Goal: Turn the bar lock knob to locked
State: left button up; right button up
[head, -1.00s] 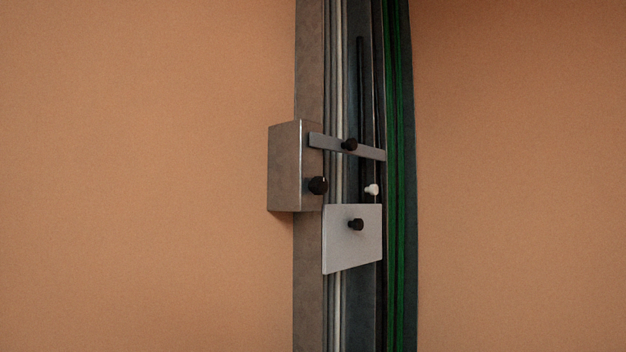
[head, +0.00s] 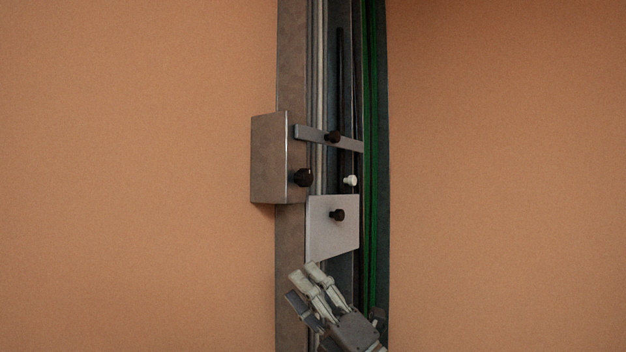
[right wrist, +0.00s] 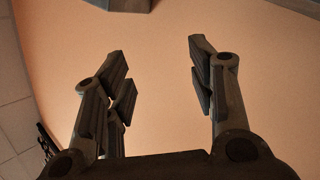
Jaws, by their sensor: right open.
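A thin grey bar (head: 312,133) crosses the upright gantry, with a black knob (head: 333,137) on it. My right gripper (head: 304,281) is below both, by the lower edge of the grey plate. In the right wrist view the right gripper (right wrist: 158,56) is open, with nothing between its fingers. My left gripper is not in view.
The metal box (head: 268,158) juts out left of the gantry rail (head: 290,60). A white knob (head: 350,180) and a grey plate (head: 322,235) with its own black knob (head: 337,215) are close by. Green cables (head: 374,100) run down the right side. The orange wall beside is bare.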

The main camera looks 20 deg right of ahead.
notch_tip(320, 180, up, 7)
jog(key=s+a+n+g+y, duration=0.15)
jog(key=n+g+y, duration=0.3)
jog(key=n, duration=0.45)
jog(key=n+g+h, duration=0.2)
jog(key=n+h, duration=0.4)
jog(key=h, duration=0.3)
send_near(310, 180)
jog(key=shift+y, duration=0.35)
jog(key=p+x, duration=0.4)
jog(key=x, duration=0.3)
jog(key=shift+w+a+p, duration=0.25)
jog(key=shift+w+p, duration=0.05)
jog(key=shift+p, duration=0.1)
jog(key=shift+w+a+f, duration=0.2)
jog(key=shift+w+a, duration=0.05)
jog(key=shift+w, duration=0.15)
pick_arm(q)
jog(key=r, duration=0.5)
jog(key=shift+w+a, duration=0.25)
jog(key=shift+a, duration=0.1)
pick_arm(e)
jog(key=c, duration=1)
